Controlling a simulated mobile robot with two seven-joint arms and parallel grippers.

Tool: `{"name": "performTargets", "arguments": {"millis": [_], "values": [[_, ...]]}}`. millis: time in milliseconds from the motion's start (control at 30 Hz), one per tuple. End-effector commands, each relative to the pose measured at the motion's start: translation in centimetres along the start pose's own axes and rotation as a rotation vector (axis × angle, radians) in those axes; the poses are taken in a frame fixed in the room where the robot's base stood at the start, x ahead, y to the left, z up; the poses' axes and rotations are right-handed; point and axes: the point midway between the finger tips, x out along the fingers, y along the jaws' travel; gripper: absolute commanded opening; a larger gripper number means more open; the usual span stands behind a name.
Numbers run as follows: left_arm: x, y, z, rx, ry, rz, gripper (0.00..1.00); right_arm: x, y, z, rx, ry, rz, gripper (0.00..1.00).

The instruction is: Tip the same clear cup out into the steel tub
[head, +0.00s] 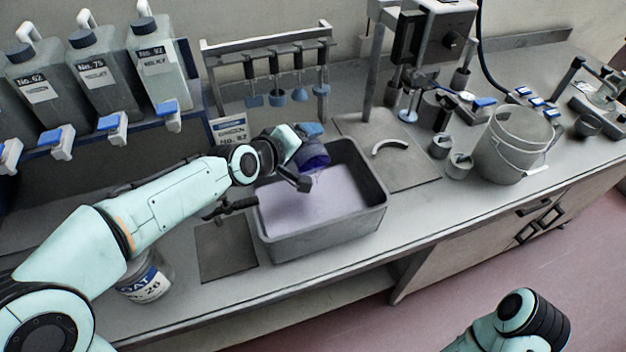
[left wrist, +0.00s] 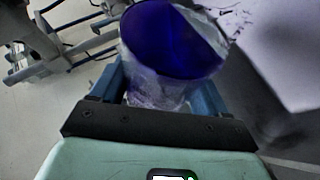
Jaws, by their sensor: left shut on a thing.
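The clear cup (head: 313,156) is tilted over the steel tub (head: 330,238), near its back left part. Deep blue-violet shows in the cup, and in the left wrist view the cup (left wrist: 172,42) shows a wide blue round end and a clear, crinkled-looking wall below. My left gripper (head: 298,152) is shut on the cup; its blue fingers (left wrist: 160,95) lie on either side of it. The tub holds a pale lilac liquid (head: 312,205). A faint pale streak shows under the cup; I cannot tell whether it is flowing liquid. My right gripper is out of view.
Labelled jugs with blue taps (head: 103,72) stand on a shelf at left. A rack with hanging blue-tipped tools (head: 270,70) is behind the tub. A jar (head: 146,284) stands front left. A bucket (head: 512,148) and small grey cups (head: 459,166) stand to the right.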

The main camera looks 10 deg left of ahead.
Motion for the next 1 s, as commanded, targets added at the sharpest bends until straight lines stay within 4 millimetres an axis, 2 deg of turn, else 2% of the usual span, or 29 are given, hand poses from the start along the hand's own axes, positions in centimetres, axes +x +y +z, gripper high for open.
{"name": "performTargets", "arguments": {"millis": [1000], "values": [[-0.7, 0.4, 0.1, 0.092, 0.069, 0.041, 0.41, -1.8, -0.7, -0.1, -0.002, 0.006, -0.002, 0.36]]}}
